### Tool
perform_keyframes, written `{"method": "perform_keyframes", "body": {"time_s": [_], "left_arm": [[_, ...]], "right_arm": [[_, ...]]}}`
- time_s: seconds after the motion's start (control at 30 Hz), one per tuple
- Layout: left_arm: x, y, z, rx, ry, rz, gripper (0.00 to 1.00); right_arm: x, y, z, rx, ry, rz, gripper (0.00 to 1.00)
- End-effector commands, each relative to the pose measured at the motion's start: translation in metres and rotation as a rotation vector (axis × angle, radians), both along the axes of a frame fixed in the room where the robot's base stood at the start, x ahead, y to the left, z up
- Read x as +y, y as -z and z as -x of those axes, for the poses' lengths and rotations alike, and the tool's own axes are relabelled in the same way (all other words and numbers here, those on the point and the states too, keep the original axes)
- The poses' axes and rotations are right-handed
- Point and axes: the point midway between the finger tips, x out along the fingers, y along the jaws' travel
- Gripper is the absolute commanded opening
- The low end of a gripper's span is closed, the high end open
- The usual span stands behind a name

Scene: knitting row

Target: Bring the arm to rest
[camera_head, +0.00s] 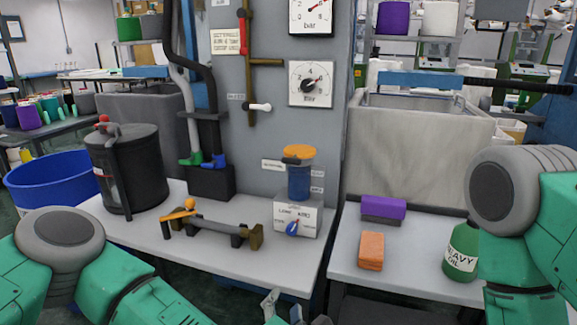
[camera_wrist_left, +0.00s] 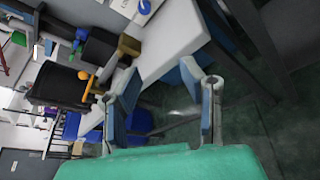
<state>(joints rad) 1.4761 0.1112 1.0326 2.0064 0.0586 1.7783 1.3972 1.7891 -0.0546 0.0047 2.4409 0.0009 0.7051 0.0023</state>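My left gripper (camera_head: 283,305) shows at the bottom edge of the head view, in front of the left table's front edge. In the left wrist view its two fingers (camera_wrist_left: 160,72) are spread apart with nothing between them. The grey table edge and dark green floor show beyond them. My left arm comes in green and grey from the lower left. My right arm stands at the right edge of the head view; its gripper is out of view.
The left table (camera_head: 285,258) bears a black pot (camera_head: 137,172), a grey bar fixture (camera_head: 208,226) and a blue-knobbed box (camera_head: 297,219). The right table (camera_head: 405,282) bears a purple block (camera_head: 383,208), an orange block (camera_head: 371,251) and a green bottle (camera_head: 462,250) close to my right arm.

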Motion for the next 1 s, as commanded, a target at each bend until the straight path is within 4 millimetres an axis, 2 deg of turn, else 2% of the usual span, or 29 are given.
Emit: {"method": "perform_keyframes", "body": {"time_s": [0.23, 0.37, 0.57, 0.67, 0.77, 0.87, 0.9, 1.0], "left_arm": [[-0.007, 0.027, 0.024, 0.047, 0.204, -0.22, 0.36], [-0.006, 0.047, 0.046, 0.077, 0.355, -0.386, 0.36], [0.015, 0.089, 0.092, 0.139, 0.666, -0.721, 0.36], [0.04, 0.112, 0.121, 0.18, 0.859, -0.914, 0.36], [0.082, 0.134, 0.156, 0.234, 1.096, -1.136, 0.36], [0.142, 0.147, 0.196, 0.305, 1.372, -1.352, 0.36], [0.165, 0.149, 0.21, 0.333, 1.473, -1.418, 0.36], [0.216, 0.147, 0.239, 0.395, 1.689, -1.53, 0.36]], "right_arm": [[0.0, -0.007, -0.001, -0.001, 0.0, 0.0, 0.0], [0.0, -0.011, -0.001, -0.001, 0.0, 0.0, 0.0], [0.0, -0.02, 0.0, 0.0, 0.0, 0.0, 0.0], [0.0, -0.025, 0.0, 0.0, 0.0, 0.0, 0.0], [0.0, -0.032, 0.0, 0.0, 0.0, 0.0, 0.0], [0.0, -0.04, 0.0, 0.0, 0.0, 0.0, 0.0], [0.0, -0.042, 0.0, 0.0, 0.0, 0.0, 0.0], [0.0, -0.046, 0.0, 0.0, 0.0, 0.0, 0.0]]}}
